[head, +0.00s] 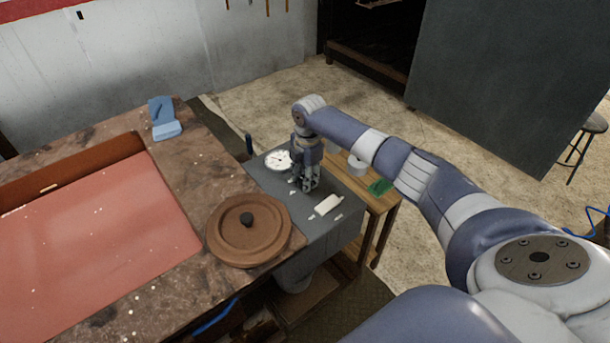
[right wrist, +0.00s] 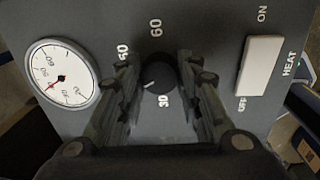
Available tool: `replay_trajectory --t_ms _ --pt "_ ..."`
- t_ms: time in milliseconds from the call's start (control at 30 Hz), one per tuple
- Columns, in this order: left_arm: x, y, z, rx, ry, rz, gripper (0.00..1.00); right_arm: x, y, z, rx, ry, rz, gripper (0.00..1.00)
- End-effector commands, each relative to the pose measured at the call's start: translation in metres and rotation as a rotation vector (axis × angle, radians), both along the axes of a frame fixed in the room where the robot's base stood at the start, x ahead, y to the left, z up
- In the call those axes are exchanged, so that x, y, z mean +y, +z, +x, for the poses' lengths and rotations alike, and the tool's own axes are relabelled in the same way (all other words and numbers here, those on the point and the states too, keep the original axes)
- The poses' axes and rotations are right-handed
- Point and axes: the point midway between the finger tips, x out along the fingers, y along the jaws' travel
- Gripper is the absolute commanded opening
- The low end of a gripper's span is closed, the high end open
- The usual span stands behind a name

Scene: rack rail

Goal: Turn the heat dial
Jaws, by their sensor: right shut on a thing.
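The heat dial is a round black knob (right wrist: 158,76) with a white pointer mark, on a grey panel (head: 333,229). In the right wrist view the pointer aims down and left, near the printed 30; other numbers stand around the knob. My right gripper (right wrist: 160,88) comes down over the panel, its two fingers on either side of the knob, shut on it. In the head view the right gripper (head: 307,184) hides the knob. My left gripper is not in view.
A white gauge with a red needle (right wrist: 62,75) sits left of the knob. A white switch (right wrist: 260,66) marked ON, OFF and HEAT sits to the right. A brown round lid (head: 250,245) lies on the adjoining table. A wooden side table (head: 374,203) stands behind.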

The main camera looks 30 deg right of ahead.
Motion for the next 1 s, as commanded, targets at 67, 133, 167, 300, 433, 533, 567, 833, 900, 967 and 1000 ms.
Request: replay_trajectory --t_ms 67,133,167,300,433,533,567,833,900,967,1000 --pt "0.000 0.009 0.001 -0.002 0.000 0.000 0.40 0.002 0.003 0.000 0.000 -0.045 0.003 0.09" --pt "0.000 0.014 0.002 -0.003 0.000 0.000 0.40 0.002 0.004 0.000 0.001 -0.095 0.004 0.09" --pt "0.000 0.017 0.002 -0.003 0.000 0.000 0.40 0.002 0.004 0.000 0.001 -0.119 0.003 0.09" --pt "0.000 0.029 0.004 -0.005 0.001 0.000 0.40 0.002 0.004 0.000 0.002 -0.244 0.003 0.09" --pt "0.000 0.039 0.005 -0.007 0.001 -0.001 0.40 0.003 0.004 0.000 0.001 -0.369 0.005 0.09" --pt "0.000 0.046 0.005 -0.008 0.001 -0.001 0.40 0.003 0.004 0.000 0.001 -0.463 0.004 0.09" --pt "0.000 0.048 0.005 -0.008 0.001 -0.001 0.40 0.003 0.004 0.000 0.001 -0.492 0.003 0.09" --pt "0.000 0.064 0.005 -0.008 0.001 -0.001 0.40 0.003 0.003 0.001 0.001 -0.749 0.003 0.09" --pt "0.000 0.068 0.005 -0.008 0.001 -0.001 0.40 0.003 0.003 0.001 0.001 -0.815 0.003 0.09" --pt "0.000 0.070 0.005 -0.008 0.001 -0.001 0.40 0.003 0.003 0.001 0.000 -0.873 0.003 0.09" --pt "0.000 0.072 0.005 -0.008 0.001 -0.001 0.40 0.004 0.003 0.002 0.000 -0.910 0.003 0.09"
